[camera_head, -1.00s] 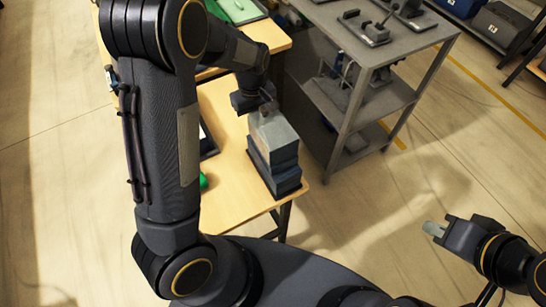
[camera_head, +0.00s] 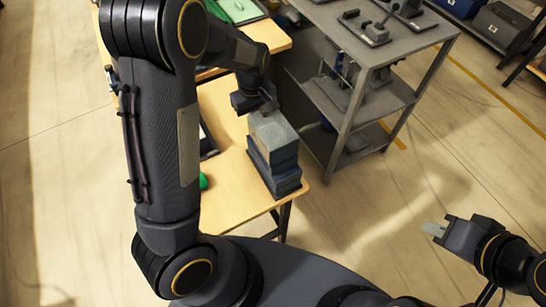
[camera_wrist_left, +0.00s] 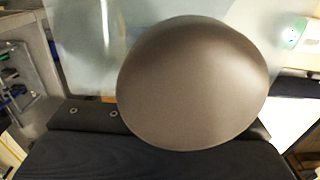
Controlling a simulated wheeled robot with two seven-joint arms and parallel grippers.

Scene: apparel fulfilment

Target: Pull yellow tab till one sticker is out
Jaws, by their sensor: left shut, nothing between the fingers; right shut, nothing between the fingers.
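No yellow tab or sticker can be made out in either view. My left gripper (camera_head: 266,105) is at the top back of a light grey block (camera_head: 273,134), which lies on a stack of dark blue folded items (camera_head: 274,174) at the table's right edge. Its fingertips are small and partly hidden; it is shut and I see nothing held. In the left wrist view, a large brownish-grey rounded shape (camera_wrist_left: 195,85) blocks the middle, with a pale translucent sheet (camera_wrist_left: 85,50) behind it. My right gripper (camera_head: 434,230) is shut and empty, out over the floor at right.
The wooden table (camera_head: 228,195) carries the stack, a dark item and a green object (camera_head: 204,182) partly behind my left arm. A grey metal shelf cart (camera_head: 372,60) stands close to the right of the table. Open floor lies between the cart and my right gripper.

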